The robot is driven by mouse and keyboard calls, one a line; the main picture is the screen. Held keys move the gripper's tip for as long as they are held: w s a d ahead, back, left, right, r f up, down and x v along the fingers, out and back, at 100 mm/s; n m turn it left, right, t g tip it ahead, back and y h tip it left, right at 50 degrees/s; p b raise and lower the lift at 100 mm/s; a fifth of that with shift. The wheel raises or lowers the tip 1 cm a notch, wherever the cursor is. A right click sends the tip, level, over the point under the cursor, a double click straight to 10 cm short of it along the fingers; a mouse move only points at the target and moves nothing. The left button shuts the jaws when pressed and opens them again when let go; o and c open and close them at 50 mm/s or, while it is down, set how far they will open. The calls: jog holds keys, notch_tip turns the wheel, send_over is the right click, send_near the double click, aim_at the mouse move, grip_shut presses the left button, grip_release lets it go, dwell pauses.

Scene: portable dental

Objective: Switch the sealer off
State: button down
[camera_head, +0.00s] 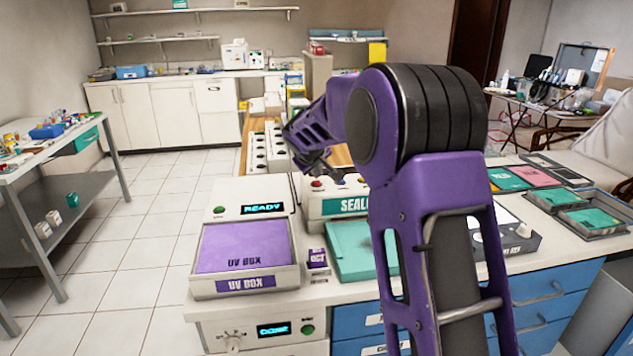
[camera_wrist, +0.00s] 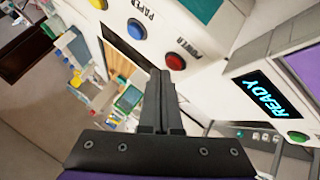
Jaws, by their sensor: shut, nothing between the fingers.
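The sealer (camera_head: 315,208) is a white box with a teal front label, standing behind the UV box and partly hidden by my arm. In the wrist view its panel shows a red button (camera_wrist: 176,61) marked POWER, a blue button (camera_wrist: 137,29) marked PAPER and part of a yellow button (camera_wrist: 98,4). The red button also shows in the head view (camera_head: 317,184). My gripper (camera_wrist: 161,75) is shut and empty. Its fingertips appear just beside the red button in the wrist view; I cannot tell whether they touch the panel. In the head view my gripper (camera_head: 318,168) is above the sealer's left end.
The UV box (camera_head: 244,282) with a purple lid and a READY display (camera_head: 263,208) stands left of the sealer. A teal tray (camera_head: 360,262) lies in front of the sealer. A small purple box (camera_head: 317,260) stands between them.

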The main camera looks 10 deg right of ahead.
jog(key=shift+r+p, duration=2.1)
jog(key=shift+r, duration=0.9)
jog(key=shift+a, duration=0.1)
